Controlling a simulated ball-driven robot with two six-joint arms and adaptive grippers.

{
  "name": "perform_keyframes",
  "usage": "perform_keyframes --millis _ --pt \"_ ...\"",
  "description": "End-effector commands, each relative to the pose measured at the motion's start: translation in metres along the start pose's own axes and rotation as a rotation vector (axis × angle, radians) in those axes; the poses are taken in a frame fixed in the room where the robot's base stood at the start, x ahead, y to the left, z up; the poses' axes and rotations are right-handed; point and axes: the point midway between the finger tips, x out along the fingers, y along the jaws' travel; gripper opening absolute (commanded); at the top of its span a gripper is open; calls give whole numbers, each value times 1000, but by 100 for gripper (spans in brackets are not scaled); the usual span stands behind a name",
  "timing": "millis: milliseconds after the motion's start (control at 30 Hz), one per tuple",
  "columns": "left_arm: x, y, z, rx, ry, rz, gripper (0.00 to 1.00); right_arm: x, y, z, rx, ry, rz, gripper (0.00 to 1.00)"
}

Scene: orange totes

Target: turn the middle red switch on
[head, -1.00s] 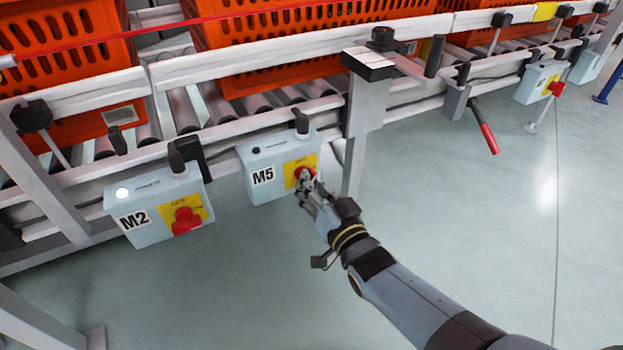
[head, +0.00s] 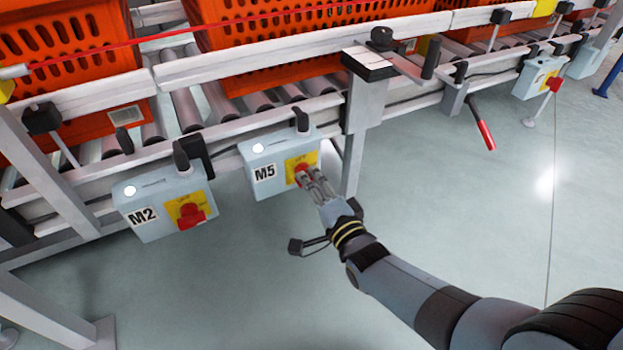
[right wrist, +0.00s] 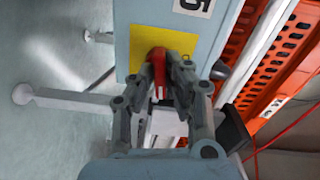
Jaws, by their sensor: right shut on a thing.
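The middle red switch (head: 301,171) sits on the yellow plate of the grey M5 box (head: 262,188) under the conveyor. My right gripper (head: 309,178) is shut on this switch from the lower right. In the right wrist view the red switch (right wrist: 158,59) lies between the two fingers of the gripper (right wrist: 162,78), in front of the yellow plate (right wrist: 141,45). A round white lamp (head: 258,148) on the M5 box is lit. The switch is partly hidden by the fingers. My left gripper is not in view.
To the left hangs the M2 box (head: 150,228) with its own red switch (head: 190,215) and a lit white lamp (head: 130,190). Another switch box (head: 535,78) is at the far right. Orange totes (head: 85,92) stand on the rollers. The floor below is clear.

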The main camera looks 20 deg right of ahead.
Motion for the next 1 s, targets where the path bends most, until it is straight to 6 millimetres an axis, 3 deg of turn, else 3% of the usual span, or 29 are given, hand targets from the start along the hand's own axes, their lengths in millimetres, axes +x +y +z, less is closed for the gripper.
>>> perform_keyframes --millis 400,967,1000 --pt "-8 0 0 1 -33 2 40 3 -2 -2 189 2 -3 0" --pt "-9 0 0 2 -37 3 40 3 -2 -2 217 2 -4 0" --pt "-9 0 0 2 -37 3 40 3 -2 -2 216 2 -4 18"
